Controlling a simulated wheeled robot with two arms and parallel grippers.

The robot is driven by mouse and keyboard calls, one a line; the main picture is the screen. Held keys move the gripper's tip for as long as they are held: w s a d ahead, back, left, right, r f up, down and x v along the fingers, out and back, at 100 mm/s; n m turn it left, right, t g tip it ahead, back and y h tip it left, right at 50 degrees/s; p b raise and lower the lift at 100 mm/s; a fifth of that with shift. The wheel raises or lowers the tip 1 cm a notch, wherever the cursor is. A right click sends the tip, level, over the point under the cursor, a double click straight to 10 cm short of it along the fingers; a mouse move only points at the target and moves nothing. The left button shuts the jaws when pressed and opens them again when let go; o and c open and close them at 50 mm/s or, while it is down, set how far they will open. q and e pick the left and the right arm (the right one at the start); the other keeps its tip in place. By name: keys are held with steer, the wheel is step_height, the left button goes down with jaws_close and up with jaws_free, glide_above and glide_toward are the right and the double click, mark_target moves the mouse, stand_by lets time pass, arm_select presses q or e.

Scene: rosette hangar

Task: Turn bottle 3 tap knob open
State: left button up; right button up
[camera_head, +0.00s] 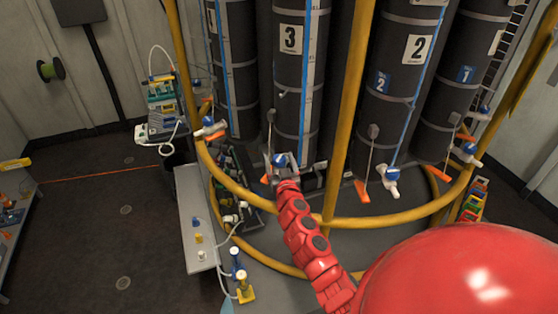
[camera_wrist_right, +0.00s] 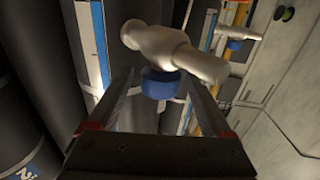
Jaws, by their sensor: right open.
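Bottle 3 (camera_head: 291,85) is a tall dark cylinder with a white "3" label, upright at the back centre. Its tap has a blue knob (camera_head: 279,159), partly hidden by my right gripper (camera_head: 282,168) in the head view. In the right wrist view, the blue knob (camera_wrist_right: 160,84) lies between the two open fingers of my right gripper (camera_wrist_right: 158,77), with gaps at its sides. The white tap body (camera_wrist_right: 174,50) is just beyond the knob. I cannot tell the knob's turn position. My left gripper is not in view.
Bottle 2 (camera_head: 411,70) stands to the right with its own white tap (camera_head: 391,181). A yellow rail (camera_head: 347,120) curves around the bottles, with an upright post right of bottle 3. A grey bench (camera_head: 193,235) stands at left. Dark floor (camera_head: 90,230) is open further left.

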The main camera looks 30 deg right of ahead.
steer(key=b+v, duration=0.4)
steer(key=v, duration=1.3)
